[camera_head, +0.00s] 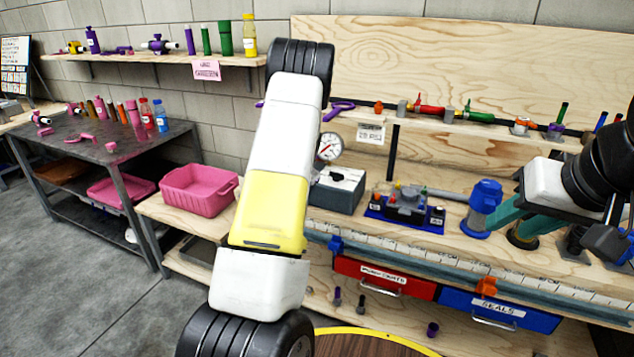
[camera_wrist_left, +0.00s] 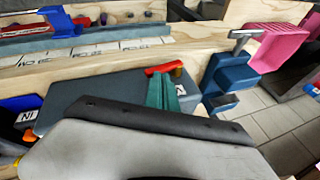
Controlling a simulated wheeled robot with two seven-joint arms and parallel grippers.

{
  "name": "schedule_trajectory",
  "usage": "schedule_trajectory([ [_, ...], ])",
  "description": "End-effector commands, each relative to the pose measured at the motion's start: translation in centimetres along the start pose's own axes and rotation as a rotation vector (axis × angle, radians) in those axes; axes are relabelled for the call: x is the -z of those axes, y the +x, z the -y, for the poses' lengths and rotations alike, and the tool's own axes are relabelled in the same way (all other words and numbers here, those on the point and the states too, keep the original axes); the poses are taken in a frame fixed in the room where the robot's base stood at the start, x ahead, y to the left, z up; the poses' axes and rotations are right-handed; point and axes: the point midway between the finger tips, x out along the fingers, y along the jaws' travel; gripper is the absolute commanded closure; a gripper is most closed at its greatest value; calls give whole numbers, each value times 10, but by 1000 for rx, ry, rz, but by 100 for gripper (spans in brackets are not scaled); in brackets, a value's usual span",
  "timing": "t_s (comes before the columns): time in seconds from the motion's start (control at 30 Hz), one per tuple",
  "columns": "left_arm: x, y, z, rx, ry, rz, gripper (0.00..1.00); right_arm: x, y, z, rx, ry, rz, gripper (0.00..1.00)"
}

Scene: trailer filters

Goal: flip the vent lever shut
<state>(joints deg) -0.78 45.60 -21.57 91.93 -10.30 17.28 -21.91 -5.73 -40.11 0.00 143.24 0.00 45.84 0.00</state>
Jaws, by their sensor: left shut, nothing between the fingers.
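A short red bar-shaped handle (camera_wrist_left: 163,68), which looks like the vent lever, shows in the left wrist view at the far edge of a dark grey surface. My left gripper (camera_wrist_left: 160,88) has teal fingers, shut and empty, with their tips just below the red handle in the picture. I cannot tell whether they touch it. In the head view my left arm rises through the middle and its fingers are hidden. My right gripper (camera_head: 508,222) is at the right, its teal fingers apart beside a blue cup-shaped housing (camera_head: 483,208). I see nothing held in it.
A grey box with a gauge (camera_head: 338,190) and a blue-based fixture (camera_head: 404,208) stand on the wooden bench. Red (camera_head: 383,281) and blue (camera_head: 497,311) drawers are below. A pink bin (camera_head: 199,190) is left of my left arm. Several tools line the back shelf.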

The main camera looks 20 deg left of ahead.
Motion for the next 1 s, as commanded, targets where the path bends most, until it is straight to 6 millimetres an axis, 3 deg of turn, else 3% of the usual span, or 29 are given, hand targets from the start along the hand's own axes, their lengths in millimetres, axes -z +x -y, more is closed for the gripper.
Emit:
schedule_trajectory([
  [0.77,-6,9,12,0,0,0,100,0,0,0,0,0,0,64],
  [1.0,2,-12,20,1,-1,-4,100,0,0,0,0,0,0,64],
])
